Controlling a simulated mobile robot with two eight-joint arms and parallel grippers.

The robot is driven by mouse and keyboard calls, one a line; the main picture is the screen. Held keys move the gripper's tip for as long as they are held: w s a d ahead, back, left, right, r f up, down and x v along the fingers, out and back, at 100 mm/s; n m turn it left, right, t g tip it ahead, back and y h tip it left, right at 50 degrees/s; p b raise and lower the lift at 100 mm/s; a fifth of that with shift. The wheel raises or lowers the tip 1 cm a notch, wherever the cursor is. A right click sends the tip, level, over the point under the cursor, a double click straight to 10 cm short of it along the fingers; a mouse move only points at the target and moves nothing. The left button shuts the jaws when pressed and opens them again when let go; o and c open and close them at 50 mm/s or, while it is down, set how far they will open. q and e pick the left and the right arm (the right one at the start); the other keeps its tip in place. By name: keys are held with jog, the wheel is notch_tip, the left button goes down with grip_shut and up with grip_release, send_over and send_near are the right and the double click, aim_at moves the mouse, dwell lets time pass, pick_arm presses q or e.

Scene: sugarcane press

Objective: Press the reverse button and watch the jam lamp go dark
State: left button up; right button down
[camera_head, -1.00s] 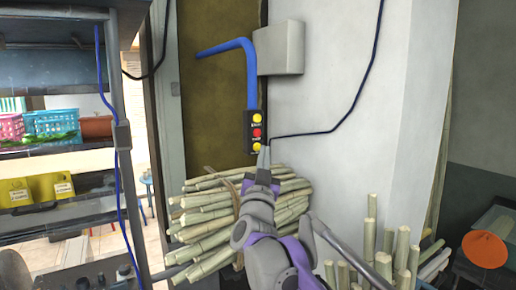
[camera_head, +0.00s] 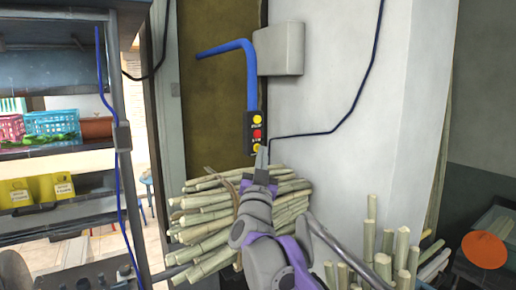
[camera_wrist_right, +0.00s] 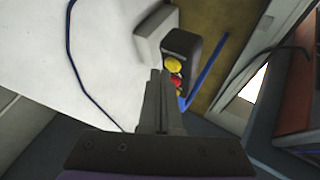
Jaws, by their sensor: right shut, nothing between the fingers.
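A dark button box (camera_head: 247,133) hangs at the end of a blue conduit in the head view. It carries a yellow button at the top, a red one (camera_head: 257,134) in the middle and a yellow one (camera_head: 257,147) at the bottom. Labels are too small to read, so I cannot tell which is the reverse button. My right gripper (camera_head: 263,151) is shut and empty, its tips at the lower yellow button; contact is unclear. The right wrist view shows the closed fingers (camera_wrist_right: 158,78) beside a yellow button (camera_wrist_right: 173,65). I cannot identify a jam lamp. My left gripper is out of view.
Cane bundles (camera_head: 205,220) lie below the box, and upright canes (camera_head: 385,255) stand at the lower right. A grey wall box (camera_head: 279,48) is above. A shelf with baskets (camera_head: 52,122) and yellow bins (camera_head: 40,190) stands at the left. A dark cable runs along the white wall.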

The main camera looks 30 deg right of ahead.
jog(key=shift+w, duration=0.5)
dwell(0.7)
jog(key=shift+s, duration=0.9)
jog(key=s, duration=0.5)
jog(key=shift+d+p, duration=0.2)
jog(key=shift+p, duration=0.15)
dwell(0.6)
